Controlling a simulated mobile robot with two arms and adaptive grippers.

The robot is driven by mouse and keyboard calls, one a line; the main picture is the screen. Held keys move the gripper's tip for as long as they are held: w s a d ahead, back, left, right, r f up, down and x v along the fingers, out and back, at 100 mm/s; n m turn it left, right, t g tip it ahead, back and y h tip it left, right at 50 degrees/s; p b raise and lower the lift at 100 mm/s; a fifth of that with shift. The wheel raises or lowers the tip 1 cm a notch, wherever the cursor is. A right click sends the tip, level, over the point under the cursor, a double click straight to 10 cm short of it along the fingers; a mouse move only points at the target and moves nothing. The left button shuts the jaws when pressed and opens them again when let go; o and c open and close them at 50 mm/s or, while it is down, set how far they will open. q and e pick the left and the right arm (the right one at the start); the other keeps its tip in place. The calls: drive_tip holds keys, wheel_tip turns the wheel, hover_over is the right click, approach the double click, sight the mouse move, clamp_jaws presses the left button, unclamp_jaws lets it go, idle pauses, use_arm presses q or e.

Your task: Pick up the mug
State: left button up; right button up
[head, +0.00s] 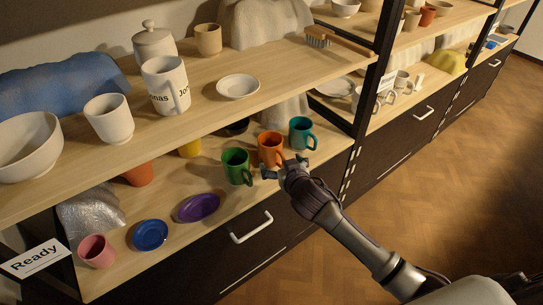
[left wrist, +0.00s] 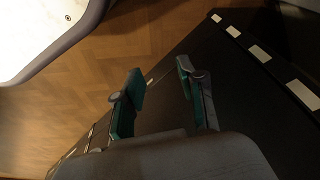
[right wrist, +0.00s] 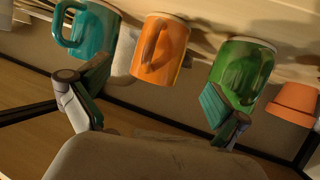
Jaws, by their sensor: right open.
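Several mugs stand on the lower shelf. A green mug (head: 236,167), an orange mug (head: 270,150) and a teal mug (head: 301,133) stand in a row near its front edge. My right gripper (head: 284,169) is open and empty just in front of the orange mug. In the right wrist view, the orange mug (right wrist: 158,50) and its handle appear beyond and between the open fingers (right wrist: 155,100). The teal mug (right wrist: 88,34) is beyond the left finger, the green mug (right wrist: 242,72) beyond the right one. My left gripper (left wrist: 160,76) is open and empty, away from the mugs.
The upper shelf (head: 200,110) overhangs the back of the lower one and carries a white mug (head: 166,85), bowls and jars. A purple plate (head: 197,208), a blue bowl (head: 150,235) and a pink cup (head: 96,251) stand left of the mugs. A dark post (head: 371,85) rises at right.

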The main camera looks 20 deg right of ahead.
sight(274, 155)
drive_tip(key=x, duration=0.3)
drive_tip(key=shift+w+f+b, duration=0.25)
drive_tip(key=shift+w+b, duration=0.1)
drive_tip(key=b+x, duration=0.1)
drive_tip(key=x, duration=0.3)
drive_tip(key=shift+w+a+f, duration=0.1)
drive_tip(key=shift+w+f, duration=0.05)
drive_tip(key=shift+w, duration=0.15)
drive_tip(key=c, duration=1.2)
use_arm(q)
wheel_tip(274, 155, up, 8)
drive_tip(key=w, duration=0.1)
drive_tip(key=shift+w+f, duration=0.25)
drive_tip(key=shift+w, duration=0.05)
use_arm(e)
drive_tip(key=shift+c, duration=0.6)
use_arm(q)
drive_tip(key=shift+d, duration=0.1)
